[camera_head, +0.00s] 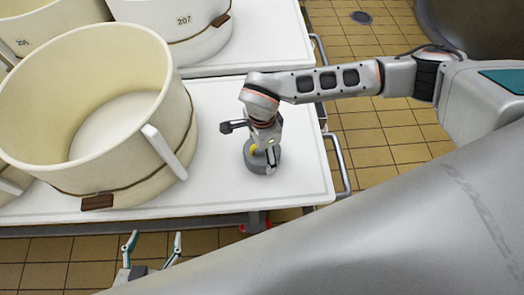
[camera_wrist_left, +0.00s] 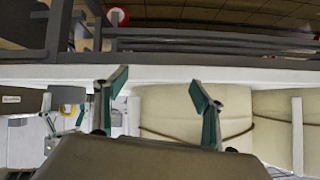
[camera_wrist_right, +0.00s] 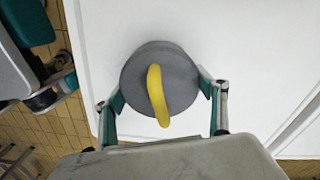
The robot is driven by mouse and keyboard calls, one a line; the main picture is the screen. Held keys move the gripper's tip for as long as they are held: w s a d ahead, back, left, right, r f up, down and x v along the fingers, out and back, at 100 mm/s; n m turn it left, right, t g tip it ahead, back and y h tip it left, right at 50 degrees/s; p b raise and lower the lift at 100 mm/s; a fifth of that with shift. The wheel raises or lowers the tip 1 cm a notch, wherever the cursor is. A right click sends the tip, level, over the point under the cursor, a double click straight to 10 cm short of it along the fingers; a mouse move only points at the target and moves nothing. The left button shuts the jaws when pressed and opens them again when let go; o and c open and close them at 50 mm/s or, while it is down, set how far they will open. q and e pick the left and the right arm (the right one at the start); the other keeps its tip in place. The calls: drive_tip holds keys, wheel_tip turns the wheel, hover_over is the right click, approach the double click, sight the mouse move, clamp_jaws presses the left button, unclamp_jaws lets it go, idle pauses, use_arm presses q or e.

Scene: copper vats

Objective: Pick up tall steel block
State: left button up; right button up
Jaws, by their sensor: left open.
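The tall steel block (camera_head: 263,160) looks like a grey round weight with a curved yellow handle on top. It stands on the white table, and I see it from above in the right wrist view (camera_wrist_right: 180,65). My right gripper (camera_wrist_right: 160,88) is over it, with one open finger on each side of the grey body. The fingers look close to its sides; I cannot tell if they touch. My left gripper (camera_head: 152,258) is open and empty, low in front of the table edge. Its fingers show in the left wrist view (camera_wrist_left: 160,85).
A large cream vat (camera_head: 100,110) with a pale handle stands left of the block on the white table (camera_head: 230,195). More vats (camera_head: 185,25) stand behind. Metal rails (camera_head: 338,165) run along the table's right end. Bare table lies around the block's right side.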

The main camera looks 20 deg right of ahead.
drive_tip(key=shift+c, duration=1.3)
drive_tip(key=shift+r, duration=0.15)
